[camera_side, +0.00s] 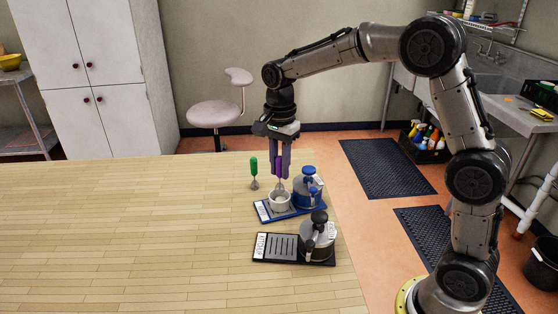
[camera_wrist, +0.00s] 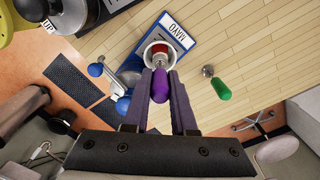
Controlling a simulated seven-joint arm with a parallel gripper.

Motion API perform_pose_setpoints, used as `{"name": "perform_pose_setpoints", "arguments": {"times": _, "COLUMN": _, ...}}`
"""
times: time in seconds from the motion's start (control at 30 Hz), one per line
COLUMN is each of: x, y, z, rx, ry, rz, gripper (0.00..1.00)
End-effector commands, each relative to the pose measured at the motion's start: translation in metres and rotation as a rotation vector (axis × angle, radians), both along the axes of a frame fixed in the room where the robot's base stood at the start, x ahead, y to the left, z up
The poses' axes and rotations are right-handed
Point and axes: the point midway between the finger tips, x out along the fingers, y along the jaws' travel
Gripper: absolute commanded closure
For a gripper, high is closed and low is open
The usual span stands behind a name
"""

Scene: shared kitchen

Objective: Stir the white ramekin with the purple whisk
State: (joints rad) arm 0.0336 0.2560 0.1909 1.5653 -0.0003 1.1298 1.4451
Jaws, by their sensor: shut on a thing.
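The white ramekin (camera_side: 280,202) stands on the blue tray (camera_side: 262,209); in the wrist view the ramekin (camera_wrist: 149,50) shows something red inside. The purple whisk (camera_side: 278,167) is upright, with its wire end down in the ramekin. My gripper (camera_side: 281,174) is above the ramekin, shut on the whisk's handle. In the wrist view the purple handle (camera_wrist: 161,86) sits between the two fingers of my gripper (camera_wrist: 161,78). The whisk's wires are partly hidden inside the ramekin.
A blue-lidded jug (camera_side: 308,190) stands close to the ramekin's right on the same tray. A black tray (camera_side: 261,248) with a black-lidded jug (camera_side: 318,236) is nearer the camera. The table's left side is clear.

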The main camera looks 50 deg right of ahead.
Motion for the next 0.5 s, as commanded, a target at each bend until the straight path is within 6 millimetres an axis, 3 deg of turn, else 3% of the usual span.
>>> {"name": "perform_pose_setpoints", "arguments": {"times": 0.5, "x": 0.000, "y": 0.000, "z": -0.035, "rx": 0.000, "ry": 0.000, "rz": 0.001, "gripper": 1.00}}
